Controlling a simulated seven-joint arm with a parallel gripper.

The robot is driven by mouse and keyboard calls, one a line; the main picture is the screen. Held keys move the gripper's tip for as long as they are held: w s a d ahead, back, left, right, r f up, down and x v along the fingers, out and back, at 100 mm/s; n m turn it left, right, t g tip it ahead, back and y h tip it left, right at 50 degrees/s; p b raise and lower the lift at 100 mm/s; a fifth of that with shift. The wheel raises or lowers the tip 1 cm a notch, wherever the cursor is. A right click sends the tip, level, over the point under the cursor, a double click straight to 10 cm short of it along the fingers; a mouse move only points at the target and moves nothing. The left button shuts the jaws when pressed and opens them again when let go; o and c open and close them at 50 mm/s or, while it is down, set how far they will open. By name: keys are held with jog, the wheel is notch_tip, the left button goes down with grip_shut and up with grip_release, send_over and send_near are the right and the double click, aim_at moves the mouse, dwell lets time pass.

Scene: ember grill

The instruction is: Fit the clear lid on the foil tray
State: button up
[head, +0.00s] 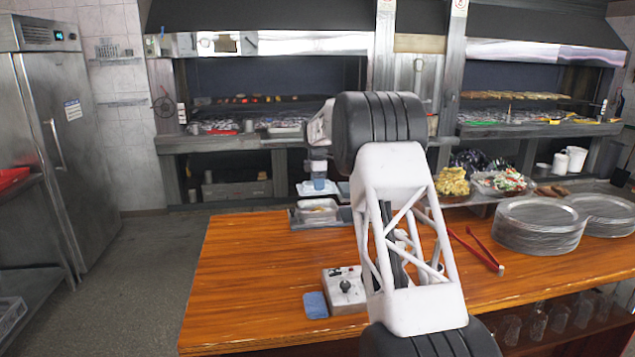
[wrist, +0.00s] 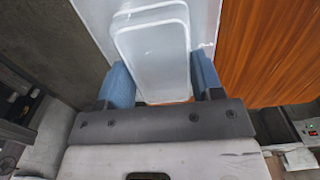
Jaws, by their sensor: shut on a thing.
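The clear lid (wrist: 155,62) shows in the wrist view as a translucent, rounded rectangle between the two blue fingers of my gripper (wrist: 163,82). My gripper is shut on it. In the head view my gripper (head: 319,184) hangs over the far left part of the wooden counter, with the pale lid (head: 306,190) at its fingertips.
A grey board (head: 297,222) lies under the tray. A control box (head: 345,288) and a blue sponge (head: 315,305) are at the front. Red tongs (head: 482,250), stacked metal plates (head: 540,225) and food trays (head: 453,183) are to the right. The counter's left part (head: 240,270) is clear.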

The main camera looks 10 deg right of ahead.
jog(key=shift+f, duration=3.15)
jog(key=o, duration=1)
jog(key=shift+r, duration=3.85)
